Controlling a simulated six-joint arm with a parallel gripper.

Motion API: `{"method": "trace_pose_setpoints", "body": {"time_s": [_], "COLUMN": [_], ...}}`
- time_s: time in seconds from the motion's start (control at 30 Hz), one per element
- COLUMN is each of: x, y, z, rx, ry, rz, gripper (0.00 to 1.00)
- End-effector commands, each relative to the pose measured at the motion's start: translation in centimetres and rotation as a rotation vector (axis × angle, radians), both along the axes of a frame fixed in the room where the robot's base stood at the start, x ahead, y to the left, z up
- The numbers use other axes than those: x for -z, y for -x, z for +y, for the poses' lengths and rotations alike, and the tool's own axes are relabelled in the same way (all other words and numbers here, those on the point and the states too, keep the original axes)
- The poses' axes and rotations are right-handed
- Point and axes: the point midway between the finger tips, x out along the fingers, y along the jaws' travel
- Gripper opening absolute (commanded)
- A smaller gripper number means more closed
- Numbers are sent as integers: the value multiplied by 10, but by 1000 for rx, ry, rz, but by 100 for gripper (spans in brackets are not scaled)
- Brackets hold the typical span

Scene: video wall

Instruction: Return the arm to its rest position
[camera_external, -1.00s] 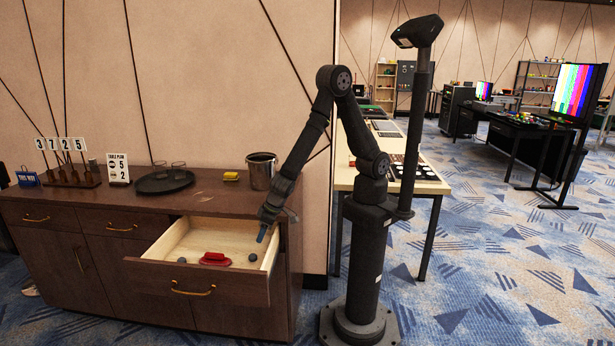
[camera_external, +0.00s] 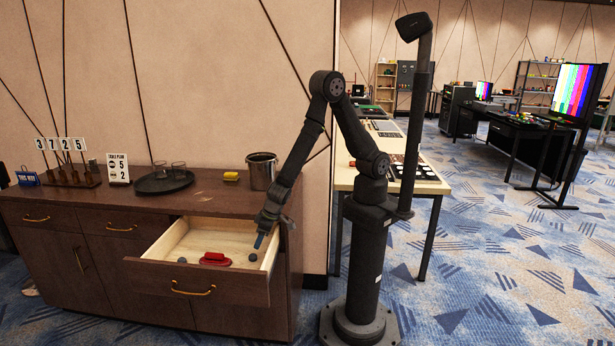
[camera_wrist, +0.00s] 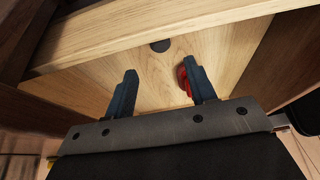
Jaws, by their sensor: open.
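My gripper (camera_external: 262,238) hangs at the right end of the open drawer (camera_external: 165,246), its fingers pointing down at the drawer's right side. In the wrist view the two blue fingers of my gripper (camera_wrist: 160,85) stand well apart with nothing between them. A red object (camera_external: 215,259) lies on the drawer floor, left of the gripper. In the wrist view the red object (camera_wrist: 184,78) shows partly behind the right finger. My arm rises from the gripper to a bent elbow and back to its base.
Two small dark round pieces (camera_external: 182,261) (camera_external: 252,257) lie in the drawer. The dresser top (camera_external: 215,199) bears a metal pot (camera_external: 261,171), a yellow item (camera_external: 231,176), a dark tray (camera_external: 164,181) with glasses, and number signs (camera_external: 60,144). A worktable (camera_external: 428,186) stands behind my base.

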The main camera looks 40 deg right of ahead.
Motion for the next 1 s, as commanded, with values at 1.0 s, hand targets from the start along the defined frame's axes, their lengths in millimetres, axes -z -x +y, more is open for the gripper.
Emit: {"method": "trace_pose_setpoints", "body": {"time_s": [1.0], "x": [72], "y": [-20], "z": [21], "rx": [-2], "ry": [0], "rz": [2], "gripper": [51]}}
